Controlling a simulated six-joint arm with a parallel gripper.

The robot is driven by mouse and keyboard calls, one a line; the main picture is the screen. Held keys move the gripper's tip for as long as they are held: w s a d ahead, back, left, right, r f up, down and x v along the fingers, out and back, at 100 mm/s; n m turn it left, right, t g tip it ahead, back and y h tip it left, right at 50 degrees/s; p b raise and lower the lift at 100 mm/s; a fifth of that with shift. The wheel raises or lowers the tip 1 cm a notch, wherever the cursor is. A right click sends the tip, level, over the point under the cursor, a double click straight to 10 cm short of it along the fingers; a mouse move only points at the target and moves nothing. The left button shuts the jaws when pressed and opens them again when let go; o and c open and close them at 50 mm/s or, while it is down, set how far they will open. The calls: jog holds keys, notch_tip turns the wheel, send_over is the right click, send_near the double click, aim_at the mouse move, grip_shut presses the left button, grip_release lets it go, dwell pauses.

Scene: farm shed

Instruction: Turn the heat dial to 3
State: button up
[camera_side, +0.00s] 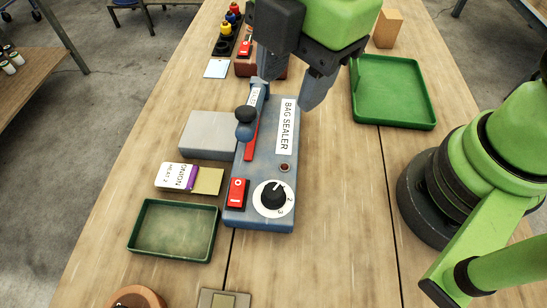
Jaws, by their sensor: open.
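The bag sealer (262,160) is a blue-grey box in the middle of the table, with a "BAG SEALER" label. Its heat dial (273,195) is a black knob on a white disc at the near end, marked 1, 2 and 3. The knob seems to face the 1 side, but its pointer is too small to be sure. A red rocker switch (237,193) sits left of the dial. A dark-knobbed lever (246,118) runs along the sealer's left side. My gripper (290,88) is open and empty over the sealer's far end, well away from the dial.
A packet labelled "ONION HEAT 2" (177,176) lies left of the sealer, near a grey block (209,134) and a dark green tray (173,259). A green tray (426,121) is at right. A device with coloured knobs (232,22) stands at the back.

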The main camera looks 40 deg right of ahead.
aim_at(273, 190)
jog(key=a+f+n, duration=0.1)
jog(key=f+n, duration=0.1)
jog(key=f, duration=0.3)
jog(key=s+a+f+n, duration=0.1)
jog(key=a+f+n, duration=0.1)
jog(key=f, duration=0.3)
jog(key=s+a+f+n+g+h, duration=0.1)
jog(key=f+n, duration=0.1)
jog(key=f, duration=0.3)
jog(key=shift+s+a+f, duration=0.1)
jog(key=shift+a+f, duration=0.15)
jog(key=shift+f, duration=0.1)
jog(key=shift+c, duration=0.5)
jog(key=c, duration=0.5)
